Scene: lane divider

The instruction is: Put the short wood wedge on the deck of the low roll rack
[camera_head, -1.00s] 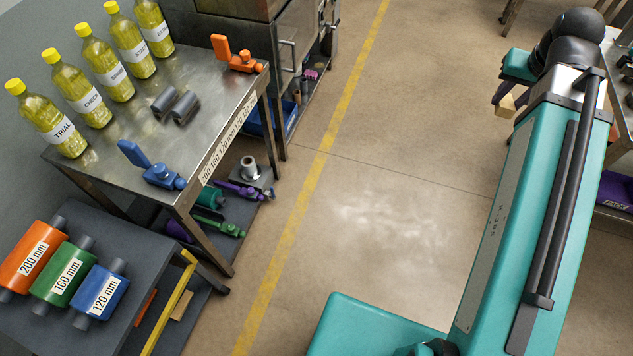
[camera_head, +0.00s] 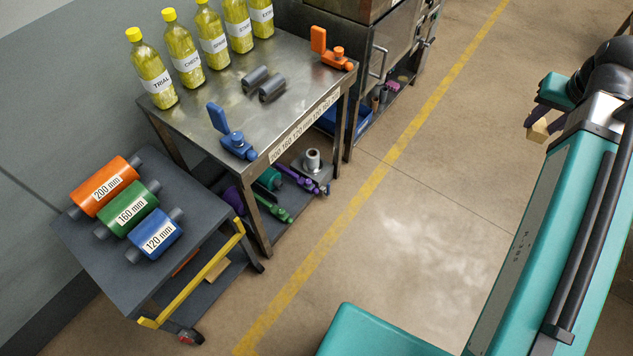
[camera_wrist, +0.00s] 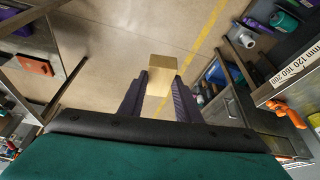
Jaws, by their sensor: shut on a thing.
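My gripper (camera_head: 535,118) is at the upper right of the head view, held out over the floor. It is shut on a pale wood block (camera_head: 539,132), which looks like the short wood wedge. In the wrist view the block (camera_wrist: 160,68) sits between the two dark fingers of my gripper (camera_wrist: 160,86), clear of any surface. A low dark grey wheeled rack (camera_head: 192,226) stands at the lower left of the head view, far from my gripper. Its deck carries orange, green and blue rolls, with bare deck to their right.
A yellow bar (camera_head: 200,275) runs along the rack's near side. Another wooden piece (camera_head: 216,270) lies on its lower shelf. A steel table (camera_head: 220,105) with yellow bottles (camera_head: 150,75) stands behind the rack. The floor (camera_head: 400,240) between my arm and the rack is clear.

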